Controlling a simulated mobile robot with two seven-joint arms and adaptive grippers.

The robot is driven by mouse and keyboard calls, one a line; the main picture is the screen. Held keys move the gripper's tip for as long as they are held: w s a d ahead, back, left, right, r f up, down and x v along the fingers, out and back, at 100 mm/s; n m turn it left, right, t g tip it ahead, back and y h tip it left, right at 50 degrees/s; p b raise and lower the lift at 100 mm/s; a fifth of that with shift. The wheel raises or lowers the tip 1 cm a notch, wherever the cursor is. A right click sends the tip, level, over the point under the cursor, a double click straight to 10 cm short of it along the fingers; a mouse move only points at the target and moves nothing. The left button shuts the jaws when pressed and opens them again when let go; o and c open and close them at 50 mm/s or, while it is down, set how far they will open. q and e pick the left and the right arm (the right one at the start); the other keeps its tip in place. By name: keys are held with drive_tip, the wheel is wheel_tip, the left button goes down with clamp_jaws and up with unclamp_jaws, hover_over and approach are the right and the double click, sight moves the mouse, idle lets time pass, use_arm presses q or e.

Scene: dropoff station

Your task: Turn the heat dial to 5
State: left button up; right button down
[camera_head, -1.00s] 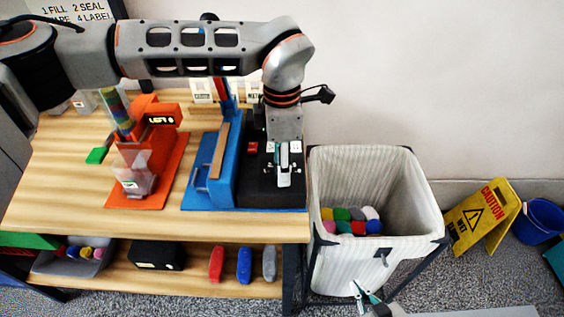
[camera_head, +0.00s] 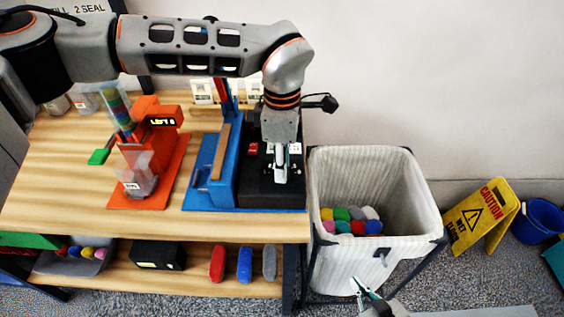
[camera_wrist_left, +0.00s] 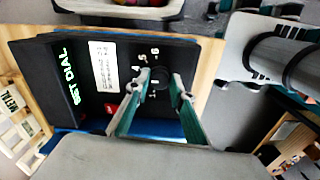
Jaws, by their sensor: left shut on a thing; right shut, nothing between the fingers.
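The heat dial (camera_wrist_left: 158,78) is a small dark knob on the black panel, with white numbers around it in the left wrist view; 4, 5 and 6 are readable near it. Its pointer is too small to read. The panel (camera_head: 258,190) is part of a blue machine (camera_head: 208,165). My left gripper (camera_head: 281,178) is down over the panel's right part. Its fingers in the left wrist view (camera_wrist_left: 160,85) stand either side of the dial, shut on it, and partly hide it. My right gripper (camera_head: 362,288) is shut and empty, low in front of the bin.
A white bin (camera_head: 335,265) with several coloured pouches stands right of the table. An orange machine (camera_head: 150,165) stands left of the blue one. A red button (camera_head: 253,149) is on the panel beside my left gripper. A caution sign (camera_head: 480,215) stands at far right.

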use_arm(q)
drive_tip(key=m+p, duration=0.1)
drive_tip(key=m, duration=0.3)
drive_tip(key=shift+m, duration=0.3)
drive_tip(key=m+p, duration=0.1)
drive_tip(key=m, duration=0.3)
drive_tip(key=shift+m, duration=0.3)
drive_tip(key=o, duration=1.1)
drive_tip(key=shift+o, duration=0.2)
wheel_tip(320, 180, up, 12)
